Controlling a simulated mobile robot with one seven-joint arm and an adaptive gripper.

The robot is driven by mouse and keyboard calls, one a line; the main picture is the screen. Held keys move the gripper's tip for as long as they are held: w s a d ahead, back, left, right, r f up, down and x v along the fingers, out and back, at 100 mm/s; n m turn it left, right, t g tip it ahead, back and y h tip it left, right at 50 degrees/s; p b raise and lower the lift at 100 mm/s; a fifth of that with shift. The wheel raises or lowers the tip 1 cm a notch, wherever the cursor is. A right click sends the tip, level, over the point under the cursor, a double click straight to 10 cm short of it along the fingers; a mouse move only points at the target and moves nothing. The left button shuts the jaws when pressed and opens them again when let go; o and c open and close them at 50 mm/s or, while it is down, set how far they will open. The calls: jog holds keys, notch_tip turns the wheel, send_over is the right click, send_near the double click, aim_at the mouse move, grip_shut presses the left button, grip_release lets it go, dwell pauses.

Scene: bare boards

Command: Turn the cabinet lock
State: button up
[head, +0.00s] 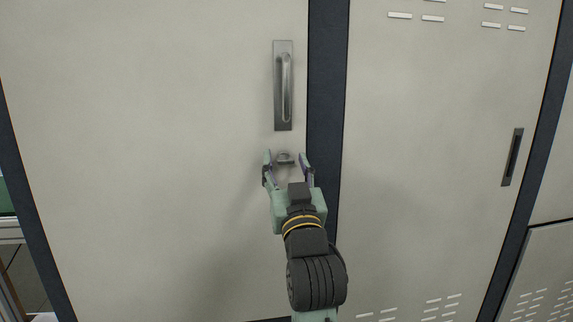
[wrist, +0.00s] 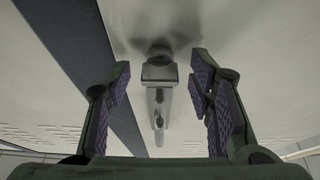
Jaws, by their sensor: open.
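The cabinet lock (head: 285,158) is a small grey metal knob on the pale cabinet door (head: 150,130), just below a vertical metal handle (head: 284,85). My gripper (head: 286,160) is open in front of the door, with one finger to the left of the lock and one to the right. In the wrist view the lock (wrist: 158,72) shows between the two spread fingers (wrist: 160,76), with a visible gap on each side. The handle (wrist: 158,106) shows beyond it, lower in that view. My gripper partly covers the door below the lock.
A dark vertical frame post (head: 327,110) stands just right of the lock. Further right is another pale door (head: 430,150) with vent slots and a recessed dark handle (head: 512,157). The door face to the left is bare and clear.

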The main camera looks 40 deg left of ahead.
jog(key=shift+c, duration=0.5)
grip_shut()
jog(key=shift+m+t+h, duration=0.3)
jog(key=shift+m, duration=0.1)
jog(key=m+t+h+p, duration=0.1)
jog(key=m, duration=0.1)
jog(key=m+h+p, duration=0.1)
jog(key=m, duration=0.2)
jog(key=shift+s+a+r+t, duration=0.1)
jog(key=shift+s+r+t, duration=0.05)
jog(key=shift+t, duration=0.25)
jog(key=m+h, duration=0.1)
jog(key=m, duration=0.2)
jog(key=m+t+h+p, duration=0.1)
jog(key=m+h, duration=0.1)
jog(key=m, duration=0.1)
jog(key=shift+m, duration=0.3)
jog(key=m+h, duration=0.1)
jog(key=m, duration=0.1)
jog(key=m+h, duration=0.1)
jog(key=m, duration=0.2)
jog(key=shift+s+r, duration=0.1)
jog(key=shift+r, duration=0.05)
jog(key=shift+m+g+h+p, duration=0.25)
jog(key=shift+m+g+h, duration=0.15)
jog(key=shift+m, duration=0.8)
jog(key=shift+m+g+h+p, duration=0.25)
jog(key=shift+m+g, duration=0.25)
jog(key=shift+m, duration=0.7)
